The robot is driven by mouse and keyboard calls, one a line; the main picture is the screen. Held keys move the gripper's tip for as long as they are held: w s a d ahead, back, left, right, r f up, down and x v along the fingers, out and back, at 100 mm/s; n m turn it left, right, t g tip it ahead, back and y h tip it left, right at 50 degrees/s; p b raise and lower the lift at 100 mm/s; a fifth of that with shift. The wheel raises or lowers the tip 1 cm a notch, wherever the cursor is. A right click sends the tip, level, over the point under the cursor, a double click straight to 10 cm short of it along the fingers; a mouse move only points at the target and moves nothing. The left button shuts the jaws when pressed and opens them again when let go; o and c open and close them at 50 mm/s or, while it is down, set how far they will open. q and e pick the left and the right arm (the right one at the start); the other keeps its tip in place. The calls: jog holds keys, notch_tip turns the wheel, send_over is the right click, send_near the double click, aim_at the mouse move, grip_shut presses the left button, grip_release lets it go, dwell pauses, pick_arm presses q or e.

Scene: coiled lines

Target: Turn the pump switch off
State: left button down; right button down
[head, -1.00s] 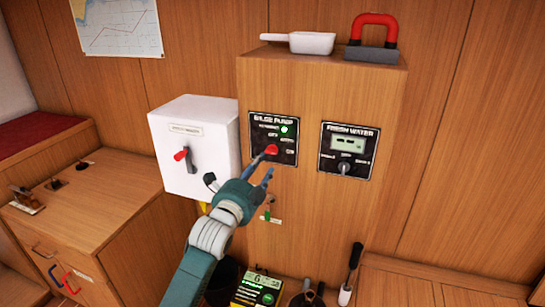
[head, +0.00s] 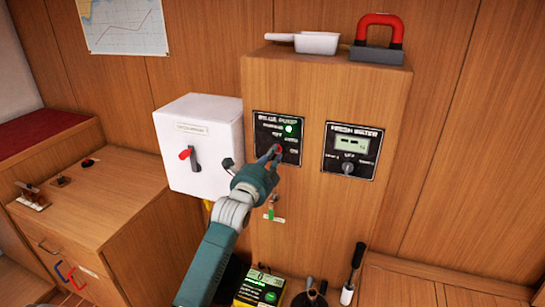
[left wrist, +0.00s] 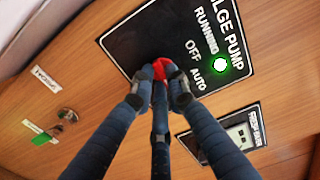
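The bilge pump panel (head: 264,152) is a black plate on the front of the wooden cabinet, with a lit green light (head: 291,129) beside "RUNNING". Its red switch knob (head: 279,149) is mostly hidden by my left gripper (head: 272,153) in the head view. In the left wrist view the red knob (left wrist: 160,68) shows between the fingertips of my left gripper (left wrist: 160,84), which close in on it from both sides and appear to touch it. The words OFF and AUTO show right of the knob there. My right gripper is not in view.
A fresh water panel (head: 351,151) is to the right. A white box (head: 197,175) with a red-tipped lever stands close left of my left gripper. A white scoop (head: 316,43) and a red-handled block (head: 378,42) lie on the cabinet top.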

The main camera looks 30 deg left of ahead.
pick_arm(q)
jog(key=shift+n, duration=0.3)
jog(key=n+p, duration=0.5)
jog(key=n, duration=0.2)
jog(key=shift+d+r+n, duration=0.1)
jog(key=shift+d+n, duration=0.05)
jog(key=shift+n, duration=0.25)
jog(key=n+p, duration=0.2)
jog(key=n, duration=0.3)
jog(key=shift+p, duration=0.35)
jog(key=n+p, duration=0.1)
jog(key=n, duration=0.3)
jog(key=shift+n, duration=0.4)
